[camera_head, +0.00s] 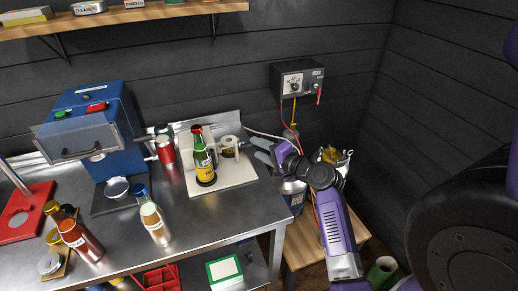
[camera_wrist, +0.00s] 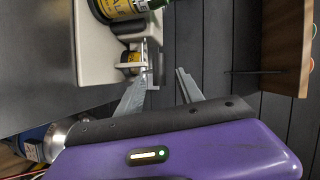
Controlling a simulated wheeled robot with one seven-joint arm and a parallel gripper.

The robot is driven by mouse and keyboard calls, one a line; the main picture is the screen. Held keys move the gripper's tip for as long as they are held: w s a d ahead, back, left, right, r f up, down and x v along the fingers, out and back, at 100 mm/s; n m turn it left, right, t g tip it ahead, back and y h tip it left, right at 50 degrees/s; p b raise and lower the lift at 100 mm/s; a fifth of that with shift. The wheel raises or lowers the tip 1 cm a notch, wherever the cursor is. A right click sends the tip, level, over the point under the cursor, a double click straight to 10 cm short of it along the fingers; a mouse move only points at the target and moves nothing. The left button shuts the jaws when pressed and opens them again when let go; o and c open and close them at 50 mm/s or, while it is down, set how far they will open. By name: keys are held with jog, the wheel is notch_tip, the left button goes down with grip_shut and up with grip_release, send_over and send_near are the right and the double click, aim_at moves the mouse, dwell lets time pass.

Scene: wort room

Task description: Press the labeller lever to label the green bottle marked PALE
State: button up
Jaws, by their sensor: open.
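I cannot clearly make out the lever. My gripper (camera_head: 259,149) is open and empty, just right of the labeller. In the wrist view its fingers (camera_wrist: 165,76) are apart, the left fingertip overlapping the labeller's edge.
A blue machine (camera_head: 90,120) and a red can (camera_head: 165,150) stand left of the labeller. A bottle with a blue cap (camera_head: 153,220) and an amber bottle (camera_head: 80,240) stand at the front of the steel table (camera_head: 200,228). A control box (camera_head: 297,82) hangs on the wall.

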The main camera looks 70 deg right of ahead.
dwell(0.3)
jog(key=b+v, duration=0.1)
jog(key=v, duration=0.6)
jog(key=shift+s+a+b, duration=0.2)
jog(key=shift+s+b, duration=0.15)
jog(key=shift+b, duration=0.05)
jog(key=shift+d+r, duration=0.1)
